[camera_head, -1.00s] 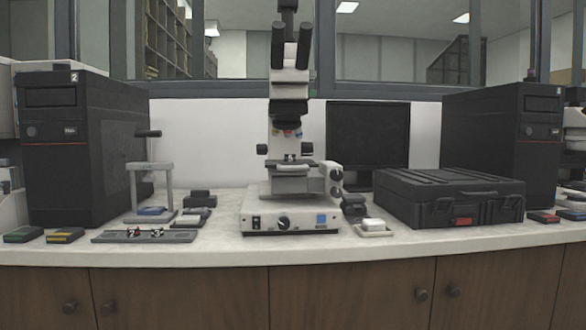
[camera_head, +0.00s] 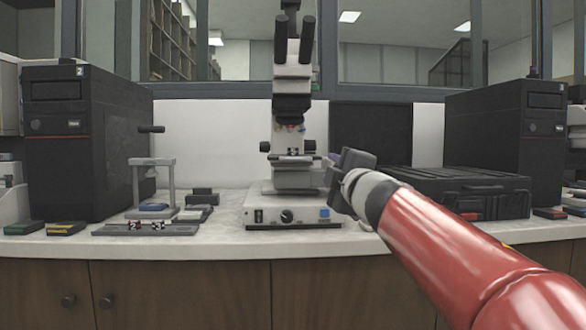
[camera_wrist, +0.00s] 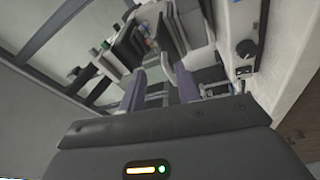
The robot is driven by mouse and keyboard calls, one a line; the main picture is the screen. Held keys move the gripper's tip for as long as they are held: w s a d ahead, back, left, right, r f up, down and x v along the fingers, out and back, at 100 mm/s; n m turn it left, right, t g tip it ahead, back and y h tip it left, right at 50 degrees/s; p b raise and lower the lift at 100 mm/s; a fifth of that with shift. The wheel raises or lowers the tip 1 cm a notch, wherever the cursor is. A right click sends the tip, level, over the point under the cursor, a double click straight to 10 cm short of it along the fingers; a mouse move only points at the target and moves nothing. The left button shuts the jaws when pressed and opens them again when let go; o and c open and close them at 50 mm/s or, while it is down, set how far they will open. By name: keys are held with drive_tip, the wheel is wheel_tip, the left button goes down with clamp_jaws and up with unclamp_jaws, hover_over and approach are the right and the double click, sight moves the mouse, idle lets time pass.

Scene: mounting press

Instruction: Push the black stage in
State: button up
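The microscope (camera_head: 292,85) stands in the middle of the bench. Its black stage (camera_head: 290,158) is a dark plate under the objectives, with small items on top. My gripper (camera_head: 335,172) has its dark body beside the microscope's right side, with its fingers largely hidden in the head view. In the wrist view, my gripper's two purple-grey fingers (camera_wrist: 153,78) are spread with a gap and nothing between them. A dark plate that looks like the stage (camera_wrist: 128,47) lies just beyond the fingertips. I cannot tell whether they touch it.
A black case (camera_head: 455,190) is behind my arm on the right. A dark monitor (camera_head: 370,130) stands behind the microscope.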

sight(299, 159)
drive_tip(key=w+a+n+y, duration=0.2)
drive_tip(key=a+n, duration=0.1)
drive_tip(key=a+n+g+y, duration=0.1)
drive_tip(key=n+y, duration=0.1)
drive_tip(key=shift+w+a+r, duration=0.15)
drive_tip(key=shift+w+r, duration=0.15)
drive_tip(key=shift+w, duration=0.1)
drive_tip(key=p+x, duration=0.1)
drive_tip(key=x, duration=0.6)
drive_tip(key=shift+w+a, duration=0.1)
drive_tip(key=shift+w, duration=0.15)
drive_tip(key=shift+c, duration=0.4)
drive_tip(key=shift+r, duration=0.1)
clamp_jaws()
